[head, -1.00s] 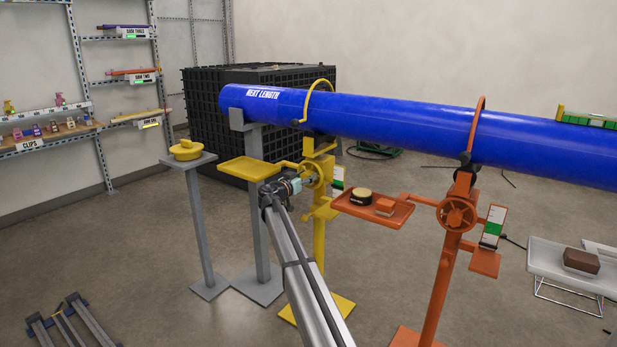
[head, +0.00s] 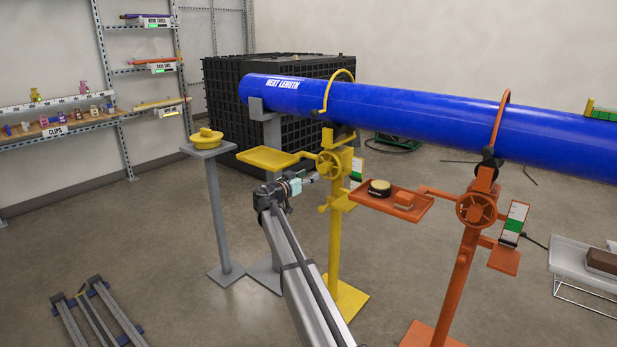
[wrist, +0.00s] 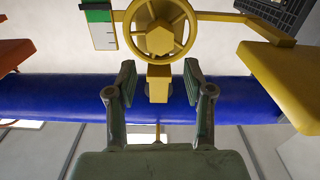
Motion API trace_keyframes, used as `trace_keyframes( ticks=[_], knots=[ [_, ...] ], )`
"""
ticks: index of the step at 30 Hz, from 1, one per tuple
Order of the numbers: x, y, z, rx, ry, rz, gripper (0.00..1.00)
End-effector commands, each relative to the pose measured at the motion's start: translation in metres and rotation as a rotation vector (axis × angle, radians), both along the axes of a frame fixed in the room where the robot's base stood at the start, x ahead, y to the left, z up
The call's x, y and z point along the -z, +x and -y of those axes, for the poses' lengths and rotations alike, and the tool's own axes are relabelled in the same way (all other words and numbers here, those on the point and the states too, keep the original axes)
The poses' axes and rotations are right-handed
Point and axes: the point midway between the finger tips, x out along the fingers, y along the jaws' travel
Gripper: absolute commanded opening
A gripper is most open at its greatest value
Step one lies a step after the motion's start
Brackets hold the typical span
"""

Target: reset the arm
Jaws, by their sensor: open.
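My gripper (wrist: 158,90) is open and empty in the wrist view, its two fingers apart. Beyond the fingers are the yellow stand's handwheel (wrist: 160,28) and post, with the blue pipe (wrist: 45,98) behind. In the head view my gripper (head: 312,179) is small, at the end of my arm, close in front of the yellow stand (head: 333,225) just below its handwheel. I cannot tell from the frames whether it touches the stand. The blue pipe (head: 420,118), marked NEXT LENGTH, lies across the stands above.
An orange stand (head: 462,255) with a tray (head: 385,205) holding a round tin and a block stands right of my arm. A yellow tray (head: 265,158) and a grey pedestal (head: 220,215) stand left. Shelves (head: 60,130) line the left wall.

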Motion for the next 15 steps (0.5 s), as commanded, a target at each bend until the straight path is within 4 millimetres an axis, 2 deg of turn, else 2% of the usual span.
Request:
trace_keyframes(
  ticks=[5,8,11,14,15],
  knots=[
    [0.000,-0.001,0.001,0.005,-0.033,-0.033,0.52],
    [0.006,-0.005,0.005,0.032,-0.073,-0.109,0.52],
    [0.028,-0.027,0.015,0.067,-0.076,-0.255,0.52],
    [0.077,-0.064,0.025,0.087,-0.056,-0.447,0.52],
    [0.099,-0.078,0.029,0.089,-0.046,-0.518,0.52]
  ],
)
